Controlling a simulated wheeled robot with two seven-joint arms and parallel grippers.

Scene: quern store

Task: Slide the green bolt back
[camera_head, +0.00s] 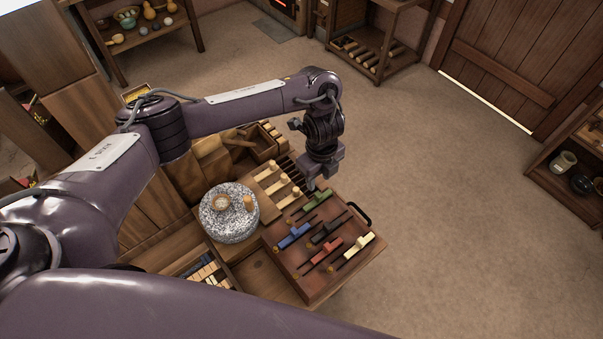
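The green bolt (317,201) lies in a dark slot at the far side of a reddish-brown board (308,287). My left gripper (312,186) points down from the arm that comes in from the left. It is just beyond the green bolt in the picture, close to it. I cannot tell whether it touches the bolt. Its fingers are small and partly hidden by its own body, so their opening is unclear. My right gripper is out of view.
Beside the green bolt are a blue bolt (293,237), a black bolt (325,231), a red bolt (327,249) and a cream bolt (358,244). A black handle (362,213) stands at the board's right edge. A speckled quern stone (228,226) stands left. Open floor lies right.

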